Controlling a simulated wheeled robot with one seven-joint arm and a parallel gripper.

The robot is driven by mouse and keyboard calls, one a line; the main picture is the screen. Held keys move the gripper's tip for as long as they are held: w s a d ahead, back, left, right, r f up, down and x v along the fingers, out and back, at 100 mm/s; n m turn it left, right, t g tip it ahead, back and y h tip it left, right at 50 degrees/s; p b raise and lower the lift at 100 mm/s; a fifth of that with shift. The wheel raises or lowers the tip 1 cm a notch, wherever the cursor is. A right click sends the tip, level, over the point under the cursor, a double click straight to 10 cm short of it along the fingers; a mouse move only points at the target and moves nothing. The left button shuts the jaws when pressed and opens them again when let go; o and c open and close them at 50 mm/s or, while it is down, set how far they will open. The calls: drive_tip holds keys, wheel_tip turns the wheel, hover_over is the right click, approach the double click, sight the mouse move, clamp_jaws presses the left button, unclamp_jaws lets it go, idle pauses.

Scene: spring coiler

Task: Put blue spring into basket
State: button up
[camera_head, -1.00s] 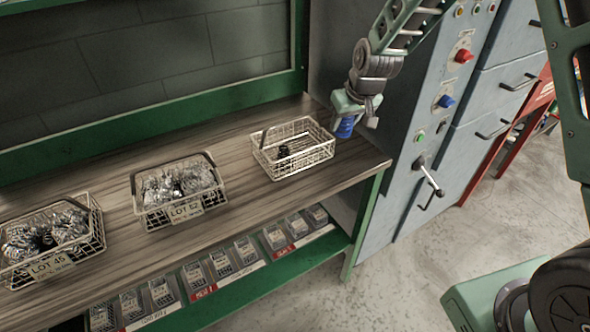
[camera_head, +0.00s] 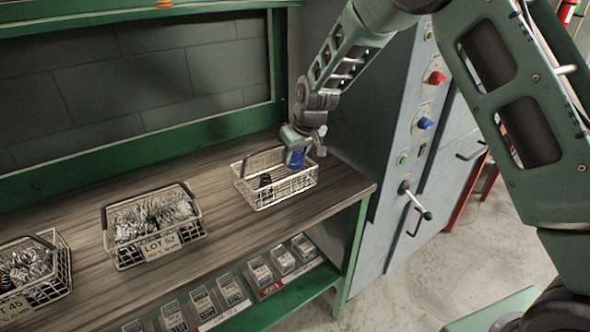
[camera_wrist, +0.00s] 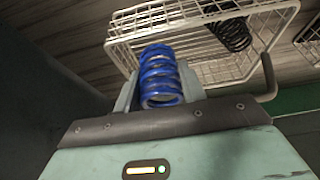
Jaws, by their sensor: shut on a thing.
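The blue spring (camera_head: 296,157) is held in my gripper (camera_head: 297,148), which is shut on it. In the wrist view the blue spring (camera_wrist: 160,76) stands up between the jaws, with the wire basket (camera_wrist: 186,22) beyond it. In the head view the basket (camera_head: 262,200) sits near the right end of the wooden shelf. The spring hangs over the right part of the basket, near its rim; I cannot tell how its lower end stands against the rim. A black spring (camera_head: 265,181) lies in the basket, and it also shows in the wrist view (camera_wrist: 232,34).
A grey cabinet (camera_head: 372,120) with buttons and a lever (camera_head: 414,199) is close on the right. Bare shelf lies between the baskets.

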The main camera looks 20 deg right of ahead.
drive_tip(key=shift+f, duration=2.7)
drive_tip(key=shift+f, duration=0.3)
drive_tip(key=o, duration=1.1)
